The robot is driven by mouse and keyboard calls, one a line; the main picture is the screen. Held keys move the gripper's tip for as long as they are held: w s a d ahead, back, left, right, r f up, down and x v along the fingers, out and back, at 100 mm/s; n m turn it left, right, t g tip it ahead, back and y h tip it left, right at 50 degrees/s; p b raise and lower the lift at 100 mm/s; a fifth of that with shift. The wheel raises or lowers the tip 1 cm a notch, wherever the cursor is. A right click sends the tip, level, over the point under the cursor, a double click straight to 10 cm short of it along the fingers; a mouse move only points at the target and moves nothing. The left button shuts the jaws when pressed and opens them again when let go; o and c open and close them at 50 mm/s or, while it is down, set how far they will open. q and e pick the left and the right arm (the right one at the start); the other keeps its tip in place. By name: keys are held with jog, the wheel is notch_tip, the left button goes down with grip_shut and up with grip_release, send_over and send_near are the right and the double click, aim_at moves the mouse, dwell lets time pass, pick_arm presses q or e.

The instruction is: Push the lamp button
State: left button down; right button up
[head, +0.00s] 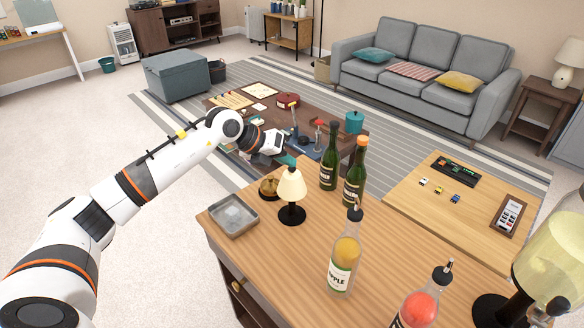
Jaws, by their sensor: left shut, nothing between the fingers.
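A small table lamp with a cream shade (291,187) and a dark round base stands upright on the wooden bar counter (300,265). A small dark piece shows at the top of its shade; I cannot make out a button clearly. My left arm reaches in from the left, and my left gripper (287,160) is shut and empty. It shows just above and behind the top of the lamp shade; I cannot tell whether it touches the lamp. My right gripper is not in view.
A metal tray (234,216) and a brass bell-like object (268,188) stand left of the lamp. Two dark green bottles (329,158) stand behind right, and a yellow bottle (344,257) in front right. A drink dispenser (548,252) is at far right.

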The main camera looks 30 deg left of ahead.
pick_arm(q)
jog(key=shift+f, duration=0.35)
jog(key=shift+r, duration=0.1)
jog(key=shift+r+p, duration=0.45)
jog(key=shift+r, duration=0.35)
notch_tip(320, 180, up, 6)
jog(key=p, duration=0.4)
dwell(0.5)
